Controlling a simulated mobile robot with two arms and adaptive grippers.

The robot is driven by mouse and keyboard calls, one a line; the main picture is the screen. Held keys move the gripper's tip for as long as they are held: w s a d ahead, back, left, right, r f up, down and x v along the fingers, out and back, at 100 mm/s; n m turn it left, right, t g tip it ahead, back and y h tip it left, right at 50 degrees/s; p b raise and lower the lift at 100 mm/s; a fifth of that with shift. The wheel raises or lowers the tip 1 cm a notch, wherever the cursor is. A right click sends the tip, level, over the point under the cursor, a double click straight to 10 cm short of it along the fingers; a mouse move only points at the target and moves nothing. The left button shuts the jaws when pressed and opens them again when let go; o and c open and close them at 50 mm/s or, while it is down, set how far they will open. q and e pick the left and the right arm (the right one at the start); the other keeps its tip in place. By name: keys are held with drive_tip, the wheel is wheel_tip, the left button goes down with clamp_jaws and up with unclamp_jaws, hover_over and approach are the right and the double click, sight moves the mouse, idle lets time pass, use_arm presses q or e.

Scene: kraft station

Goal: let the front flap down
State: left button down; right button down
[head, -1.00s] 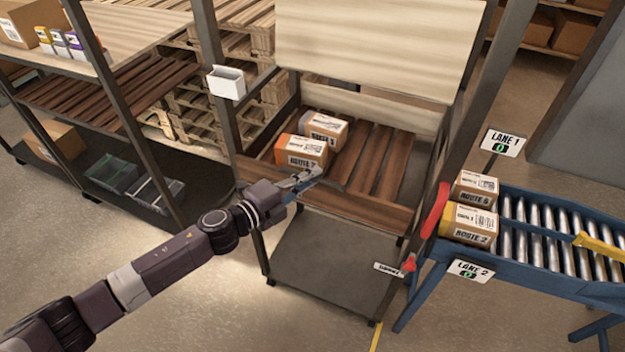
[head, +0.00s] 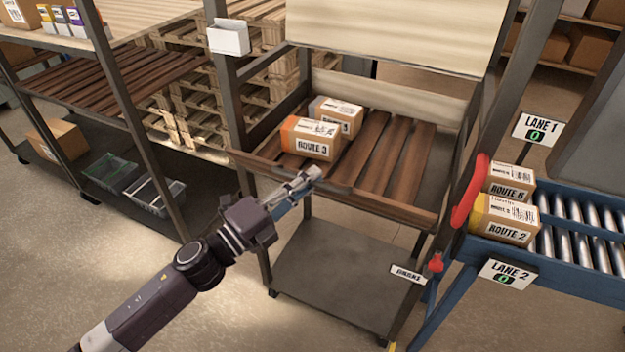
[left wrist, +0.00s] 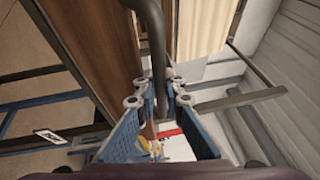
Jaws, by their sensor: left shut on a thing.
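The front flap (head: 385,207) is a brown wooden board along the front edge of the slatted shelf in the dark frame. It leans outward, its face foreshortened in the head view. My left gripper (head: 305,182) is at the flap's front, left of its middle. In the left wrist view my left gripper (left wrist: 160,100) is shut on a dark bar-like handle (left wrist: 157,40), with the flap's wood (left wrist: 95,50) beside it on the left. The fingers hide part of the handle. My right gripper is not in view.
Two cartons, the nearer marked Route 3 (head: 312,138), sit on the slats behind the flap. A lower shelf (head: 340,265) below is empty. A blue roller conveyor (head: 575,230) with two boxes stands at right, beside a red curved part (head: 468,190). A rack (head: 120,100) stands at left.

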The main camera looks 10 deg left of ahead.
use_arm(q)
drive_tip(key=shift+s+a+f, duration=0.2)
drive_tip(key=shift+s+f, duration=0.3)
drive_tip(key=c, duration=2.3)
unclamp_jaws()
drive_tip(key=shift+s, duration=0.1)
drive_tip(key=v, duration=1.2)
